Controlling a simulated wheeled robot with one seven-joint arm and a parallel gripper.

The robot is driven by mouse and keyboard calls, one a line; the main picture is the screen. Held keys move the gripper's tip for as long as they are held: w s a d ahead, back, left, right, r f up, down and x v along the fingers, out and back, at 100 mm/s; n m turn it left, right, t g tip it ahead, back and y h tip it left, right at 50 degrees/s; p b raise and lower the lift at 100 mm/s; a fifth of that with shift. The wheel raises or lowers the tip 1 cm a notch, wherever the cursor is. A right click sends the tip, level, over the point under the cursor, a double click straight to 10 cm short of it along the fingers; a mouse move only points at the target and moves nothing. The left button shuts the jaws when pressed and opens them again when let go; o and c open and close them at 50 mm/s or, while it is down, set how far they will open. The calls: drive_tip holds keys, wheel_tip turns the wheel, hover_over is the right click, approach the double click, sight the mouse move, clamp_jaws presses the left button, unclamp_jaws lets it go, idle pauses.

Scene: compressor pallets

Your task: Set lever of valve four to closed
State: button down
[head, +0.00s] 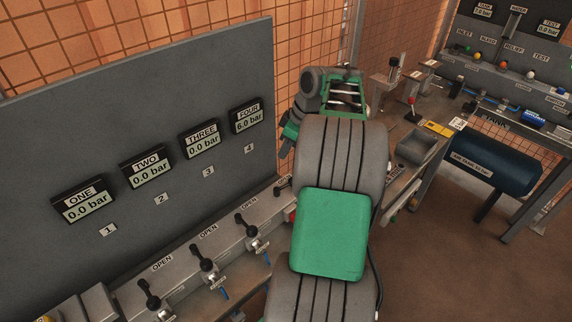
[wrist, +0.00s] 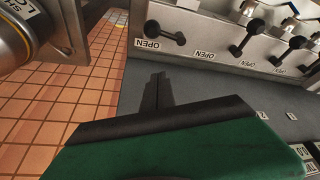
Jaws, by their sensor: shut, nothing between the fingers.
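The fourth lever (wrist: 166,33) is black and sits at the left of the valve row in the wrist view, close to an OPEN label. It lies at a different angle from the other levers. In the head view my arm hides most of valve four. The gauge marked FOUR (head: 249,117) reads 6.0 bar. My gripper (wrist: 158,77) is shut and empty. In the wrist view its fingers appear in front of the grey panel, below the lever and apart from it.
Other black levers (head: 208,258) stand along the valve bench to the left. Gauges ONE (head: 84,205), TWO (head: 148,170) and THREE (head: 203,143) read 0.0 bar. A grey tray (head: 420,145) and a blue tank (head: 490,163) are at the right. Open floor lies at the lower right.

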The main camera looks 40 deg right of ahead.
sight(286, 186)
drive_tip(key=p+x, duration=0.1)
drive_tip(key=x, duration=0.7)
drive_tip(key=shift+w+a+f, duration=0.15)
drive_tip(key=shift+a+f, duration=0.1)
drive_tip(key=shift+f, duration=0.05)
drive_tip(key=s, duration=0.1)
drive_tip(key=s+d+p, duration=0.1)
drive_tip(key=s, duration=0.1)
drive_tip(key=shift+d+f, duration=0.35)
drive_tip(key=shift+s+d+f, duration=0.1)
drive_tip(key=shift+s+f, duration=0.1)
